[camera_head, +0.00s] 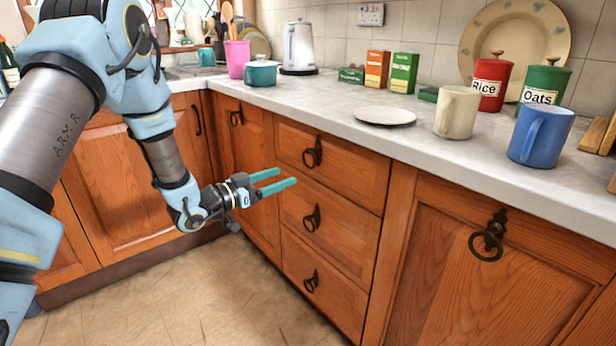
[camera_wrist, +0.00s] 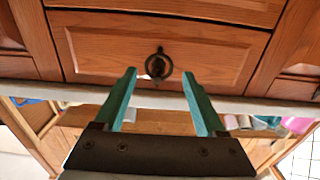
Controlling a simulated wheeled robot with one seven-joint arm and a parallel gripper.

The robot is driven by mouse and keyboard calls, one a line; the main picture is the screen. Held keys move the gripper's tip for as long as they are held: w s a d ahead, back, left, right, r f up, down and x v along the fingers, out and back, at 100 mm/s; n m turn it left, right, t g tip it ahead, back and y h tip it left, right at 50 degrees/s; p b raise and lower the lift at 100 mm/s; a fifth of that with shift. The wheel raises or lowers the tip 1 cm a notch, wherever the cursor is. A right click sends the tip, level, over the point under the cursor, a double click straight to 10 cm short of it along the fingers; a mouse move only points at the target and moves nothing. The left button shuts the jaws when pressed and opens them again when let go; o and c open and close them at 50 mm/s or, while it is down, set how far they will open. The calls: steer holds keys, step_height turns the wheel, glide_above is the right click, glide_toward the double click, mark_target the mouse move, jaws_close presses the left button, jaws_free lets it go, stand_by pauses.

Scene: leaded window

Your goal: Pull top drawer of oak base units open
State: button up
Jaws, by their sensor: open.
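The oak base units have a stack of three drawers. The top drawer (camera_head: 345,173) is shut, directly under the worktop, with a dark ring handle (camera_head: 312,153). My gripper (camera_head: 287,178) is open and empty, its two teal fingers pointing at the drawer fronts from the left, appearing lower than the top ring in the head view. In the wrist view, which looks upside down, the top drawer (camera_wrist: 215,55) fills the middle. Its ring handle (camera_wrist: 158,66) shows between the fingertips (camera_wrist: 158,72), apparently beyond them. No contact is visible.
Two lower drawers (camera_head: 325,232) and a cupboard door (camera_head: 480,270) are shut. The worktop (camera_head: 340,118) overhangs the top drawer and holds a plate, mugs (camera_head: 457,112), canisters and a kettle (camera_head: 298,48). The floor (camera_head: 200,295) before the units is clear.

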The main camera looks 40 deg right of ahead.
mark_target(308, 166)
steer(key=d, duration=0.6)
steer(key=d+p, duration=0.1)
steer(key=d, duration=0.3)
steer(key=shift+s+d, duration=0.1)
steer(key=shift+s, duration=0.25)
steer(key=shift+r, duration=0.1)
jaws_close()
stand_by(0.8)
